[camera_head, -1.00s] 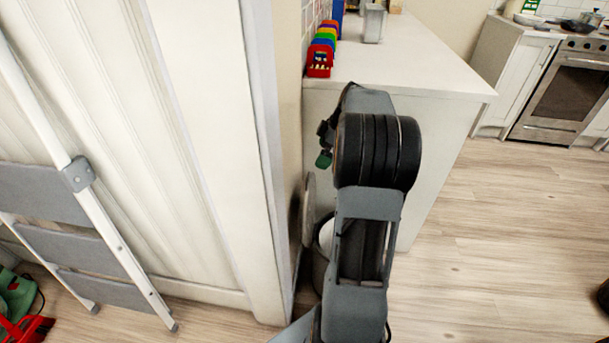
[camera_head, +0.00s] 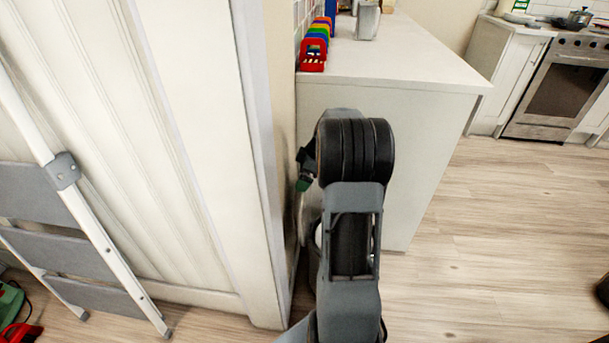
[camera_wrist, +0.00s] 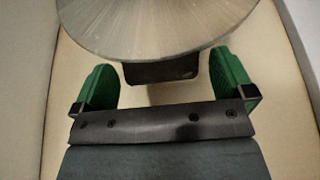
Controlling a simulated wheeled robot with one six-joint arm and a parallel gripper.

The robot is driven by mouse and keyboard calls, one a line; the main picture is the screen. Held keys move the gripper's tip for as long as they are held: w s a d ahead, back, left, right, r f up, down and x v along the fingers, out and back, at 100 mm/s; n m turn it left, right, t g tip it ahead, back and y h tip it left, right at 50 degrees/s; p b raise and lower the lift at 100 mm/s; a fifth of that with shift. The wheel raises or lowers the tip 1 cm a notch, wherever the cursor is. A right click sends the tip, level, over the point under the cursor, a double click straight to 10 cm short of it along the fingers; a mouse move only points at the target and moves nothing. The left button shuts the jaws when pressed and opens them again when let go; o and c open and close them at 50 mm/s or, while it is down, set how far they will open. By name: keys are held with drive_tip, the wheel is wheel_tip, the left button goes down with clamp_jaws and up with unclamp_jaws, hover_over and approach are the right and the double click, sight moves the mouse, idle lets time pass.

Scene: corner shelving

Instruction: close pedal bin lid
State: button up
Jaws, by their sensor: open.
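The pedal bin (camera_head: 318,236) stands on the floor between the white panelled wall and the counter, mostly hidden behind my arm. Its round, brushed-metal lid is raised, and its lower part fills the top of the wrist view (camera_wrist: 160,25). In the head view only a thin sliver of the lid shows beside the wall edge. My gripper (camera_wrist: 164,65) is open, with its green fingers spread just below the lid's edge. A dark piece shows between the fingers under the lid. I cannot tell whether anything touches. In the head view the green fingertips (camera_head: 304,184) show left of my wrist.
The wall corner (camera_head: 262,200) is close on the left of my gripper. A white counter (camera_head: 420,75) with coloured holders (camera_head: 313,55) and a metal canister (camera_head: 368,22) stands behind. A stepladder (camera_head: 75,205) leans at the left.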

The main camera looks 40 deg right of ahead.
drive_tip(key=c, duration=1.1)
drive_tip(key=shift+c, duration=0.2)
drive_tip(key=shift+d, duration=0.1)
